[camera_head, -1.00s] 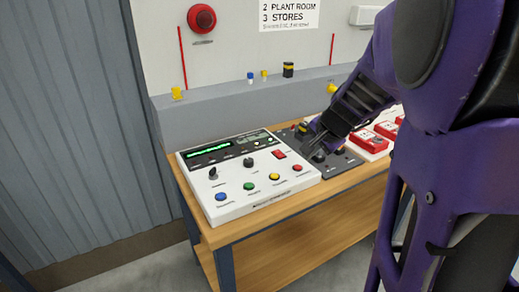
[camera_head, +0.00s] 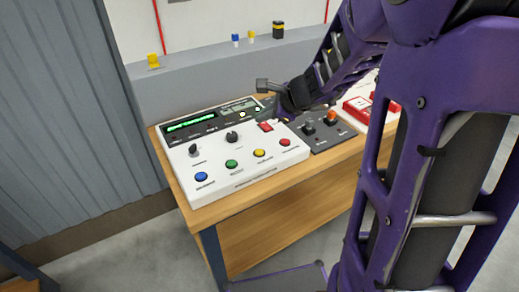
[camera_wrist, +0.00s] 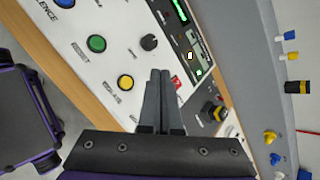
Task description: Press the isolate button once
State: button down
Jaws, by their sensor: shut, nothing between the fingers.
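The white control panel (camera_head: 216,170) lies on a wooden bench, with blue, green, yellow and red round buttons along its front. The yellow button (camera_head: 259,153) is third from the left; its small label looks like "ISOLATE" in the wrist view, where the yellow button (camera_wrist: 126,82) lies left of my fingertips. My gripper (camera_head: 263,86) is shut and empty, above the panel's back right part. In the wrist view my gripper (camera_wrist: 159,74) appears over the panel, hiding the red round button. I see no contact with the yellow button.
A dark grey panel (camera_head: 320,130) adjoins on the right, with red-and-white units (camera_head: 357,106) beyond. A grey ledge (camera_head: 195,85) runs behind.

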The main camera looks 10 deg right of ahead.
aim_at(263, 153)
jog(key=shift+f, duration=0.1)
notch_tip(263, 153, down, 9)
jog(key=b, duration=0.8)
dwell(1.8)
jog(key=shift+f+b, duration=0.25)
jog(key=shift+b, duration=0.2)
jog(key=shift+f+b, duration=0.45)
jog(key=shift+f, duration=0.05)
dwell(0.4)
jog(key=shift+r, duration=0.1)
jog(key=shift+r+p, duration=0.75)
jog(key=shift+r, duration=0.05)
jog(key=shift+r+p, duration=2.15)
jog(key=shift+r, duration=0.35)
